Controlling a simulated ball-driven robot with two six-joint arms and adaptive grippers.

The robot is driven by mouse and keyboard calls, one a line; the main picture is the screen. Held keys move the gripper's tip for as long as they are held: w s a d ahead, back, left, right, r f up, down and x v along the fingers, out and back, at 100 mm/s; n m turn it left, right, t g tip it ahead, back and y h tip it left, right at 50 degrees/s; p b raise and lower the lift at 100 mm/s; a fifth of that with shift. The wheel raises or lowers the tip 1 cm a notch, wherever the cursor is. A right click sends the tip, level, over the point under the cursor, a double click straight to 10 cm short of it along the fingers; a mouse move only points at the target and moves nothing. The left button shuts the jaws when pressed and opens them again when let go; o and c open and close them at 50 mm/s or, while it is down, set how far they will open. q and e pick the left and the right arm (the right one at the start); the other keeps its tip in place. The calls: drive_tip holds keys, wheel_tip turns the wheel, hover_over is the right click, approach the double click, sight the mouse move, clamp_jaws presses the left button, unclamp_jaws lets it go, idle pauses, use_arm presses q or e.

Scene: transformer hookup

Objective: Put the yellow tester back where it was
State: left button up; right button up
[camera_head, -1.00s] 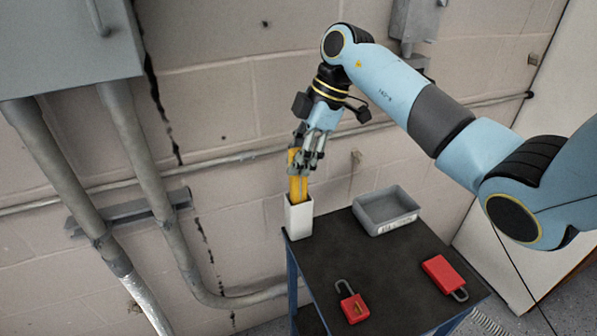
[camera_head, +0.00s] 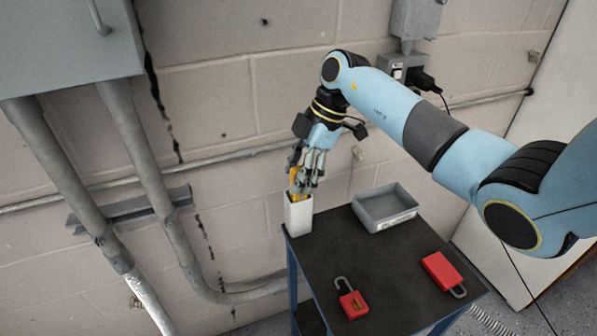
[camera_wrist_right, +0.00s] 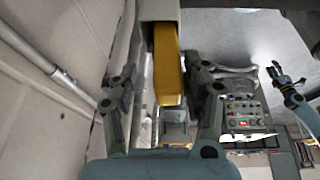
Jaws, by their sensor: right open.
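The yellow tester (camera_head: 294,183) stands upright in the white holder (camera_head: 298,216) at the table's back left corner. Only its upper part shows above the rim in the head view. My right gripper (camera_head: 303,188) is over the holder with its fingers open at the tester's upper end. In the right wrist view the tester (camera_wrist_right: 168,66) runs between the spread fingers, with the pale holder (camera_wrist_right: 159,9) beyond it. My left gripper (camera_wrist_right: 286,80) shows small at the right of that view; its jaw state is unclear.
The dark table (camera_head: 345,262) carries a grey bin (camera_head: 385,207) and two red padlocks, one in front (camera_head: 352,303) and one at the right (camera_head: 442,273). The wall with conduits (camera_head: 150,180) is close behind the holder. A socket with a black plug (camera_head: 422,81) is on the wall.

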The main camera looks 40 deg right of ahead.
drive_tip(key=b+v, duration=0.2)
drive_tip(key=v, duration=1)
